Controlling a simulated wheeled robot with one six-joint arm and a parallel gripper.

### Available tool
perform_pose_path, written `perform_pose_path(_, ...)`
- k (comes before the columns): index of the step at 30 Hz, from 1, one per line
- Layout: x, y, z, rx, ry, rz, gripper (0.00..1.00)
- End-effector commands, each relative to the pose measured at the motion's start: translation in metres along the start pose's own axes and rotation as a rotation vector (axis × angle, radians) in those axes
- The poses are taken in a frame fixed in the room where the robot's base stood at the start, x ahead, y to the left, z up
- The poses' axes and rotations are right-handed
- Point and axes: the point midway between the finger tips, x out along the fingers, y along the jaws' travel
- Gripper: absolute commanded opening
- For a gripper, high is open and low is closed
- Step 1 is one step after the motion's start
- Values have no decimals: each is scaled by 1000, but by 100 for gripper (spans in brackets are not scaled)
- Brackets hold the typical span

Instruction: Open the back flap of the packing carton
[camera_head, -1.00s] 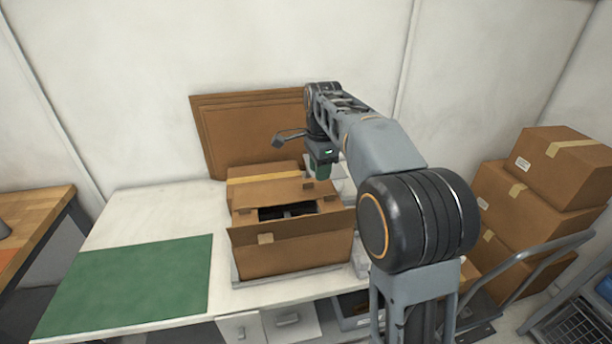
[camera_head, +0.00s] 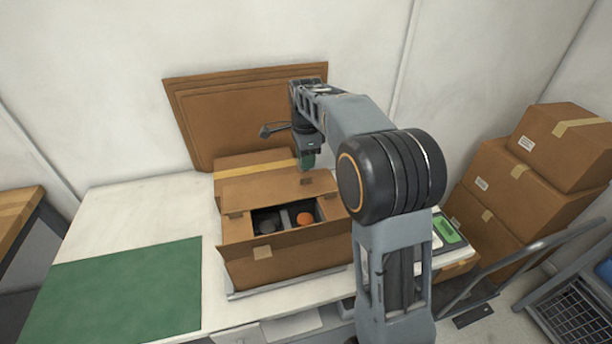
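The packing carton (camera_head: 300,262) stands on the white table, its top partly open. Its front flap leans outward with a small tape tab on it. Its back flap (camera_head: 262,194) shows as a brown panel behind the opening, with a tab near its right end; its exact angle is hard to tell. Inside are grey and dark things and a round orange one (camera_head: 305,218). My gripper (camera_head: 306,162) points down just behind the right part of the back flap. I cannot tell whether they touch. Its fingers are too small to read.
A taped carton (camera_head: 236,172) stands right behind the packing carton, with flat cardboard sheets (camera_head: 230,115) against the wall. A green mat (camera_head: 125,290) lies left. A tray with a green item (camera_head: 445,230) is at right. Stacked cartons (camera_head: 505,180) and a trolley stand farther right.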

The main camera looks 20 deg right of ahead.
Motion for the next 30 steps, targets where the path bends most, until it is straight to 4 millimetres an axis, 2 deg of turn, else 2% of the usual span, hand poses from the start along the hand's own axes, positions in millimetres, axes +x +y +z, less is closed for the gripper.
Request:
perform_pose_path(1, 11, 1, 0, 0, 0, 4, 30)
perform_pose_path(6, 38, 0, -1, 1, 0, 2, 30)
perform_pose_path(12, 59, 0, -2, 2, 0, 1, 30)
perform_pose_path(18, 67, 0, -2, 2, 0, -1, 30)
perform_pose_path(26, 68, 0, -2, 2, 0, -1, 30)
perform_pose_path(30, 67, 0, -2, 2, 0, -1, 18)
